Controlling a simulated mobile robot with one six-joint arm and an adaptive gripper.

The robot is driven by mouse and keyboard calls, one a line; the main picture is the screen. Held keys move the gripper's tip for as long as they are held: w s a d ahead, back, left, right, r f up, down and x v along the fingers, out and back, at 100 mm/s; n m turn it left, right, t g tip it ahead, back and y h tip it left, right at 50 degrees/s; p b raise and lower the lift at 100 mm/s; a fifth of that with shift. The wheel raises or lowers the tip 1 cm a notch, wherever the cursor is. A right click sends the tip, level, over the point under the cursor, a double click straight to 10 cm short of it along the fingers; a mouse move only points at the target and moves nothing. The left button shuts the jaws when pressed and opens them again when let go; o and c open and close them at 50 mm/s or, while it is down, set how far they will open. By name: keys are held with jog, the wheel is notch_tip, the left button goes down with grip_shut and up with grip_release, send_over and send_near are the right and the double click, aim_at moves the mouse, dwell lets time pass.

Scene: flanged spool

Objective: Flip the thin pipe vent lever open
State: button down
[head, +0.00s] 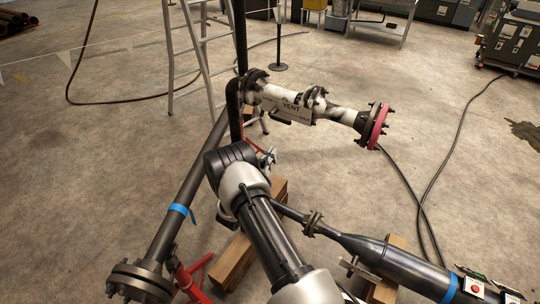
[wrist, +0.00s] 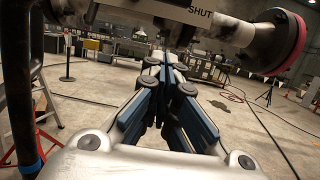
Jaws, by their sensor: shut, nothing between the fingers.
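The white pipe with the VENT label (head: 290,106) runs left to right at the upper middle of the head view, between a dark flange on the left and a red-faced flange (head: 376,124) on the right. It crosses the top of the wrist view, where a plate reads SHUT (wrist: 200,10). I cannot clearly make out the vent lever; a small dark part (head: 284,119) shows under the label. My gripper (wrist: 166,72) is shut and empty, pointing forward below the pipe in the wrist view. In the head view my wrist mostly hides it.
A dark upright pipe (wrist: 20,110) stands close on the left of the wrist view. A ladder (head: 203,58) is behind it. A long dark pipe with blue tape (head: 178,209) lies left of my arm, and a thicker one (head: 405,268) right. Open floor lies beyond the red-faced flange.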

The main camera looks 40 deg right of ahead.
jog(key=w+d+r+p, duration=0.1)
jog(key=w+d+r, duration=0.1)
jog(key=d+r, duration=0.3)
jog(key=shift+w+d+r, duration=0.3)
jog(key=shift+d, duration=0.3)
jog(key=shift+a+r, duration=0.1)
jog(key=shift+a, duration=0.05)
